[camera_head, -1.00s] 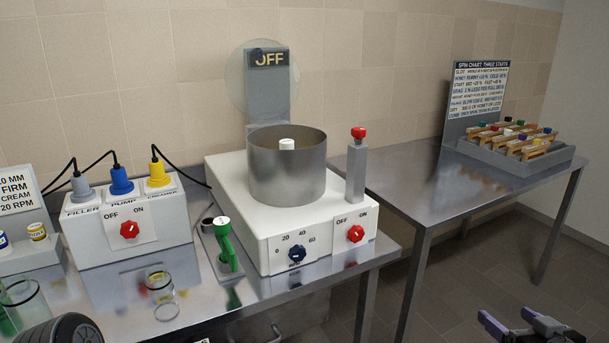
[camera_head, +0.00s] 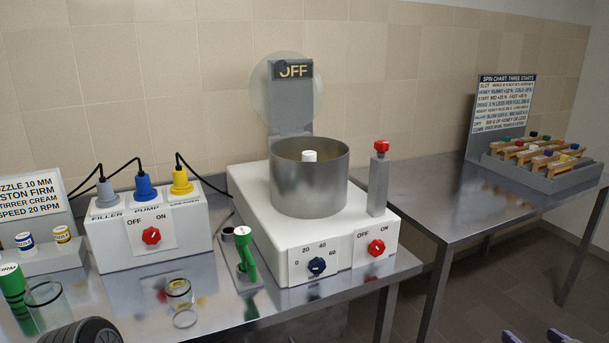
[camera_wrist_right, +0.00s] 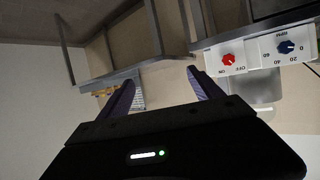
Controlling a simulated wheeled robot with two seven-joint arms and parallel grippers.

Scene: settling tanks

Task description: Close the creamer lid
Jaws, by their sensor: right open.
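The creamer (camera_head: 250,205) is a white box with an open-topped steel bowl (camera_head: 310,190) that has a white hub inside. A clear round disc (camera_head: 262,92), seemingly the lid, stands upright behind the bowl against a grey post with an OFF sign (camera_head: 293,69). The bowl's top is uncovered. My right gripper (camera_head: 532,338) shows only its purple fingertips at the bottom right edge, well apart from the creamer. In the right wrist view it (camera_wrist_right: 160,88) is open and empty, and the creamer's front knobs show upside down.
A grey post with a red knob (camera_head: 381,147) rises at the bowl's right. A green-handled tool (camera_head: 246,255), a glass jar (camera_head: 179,293) and a plug box (camera_head: 150,237) stand left. A second table (camera_head: 440,190) holds a rack (camera_head: 540,175); a floor gap separates the tables.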

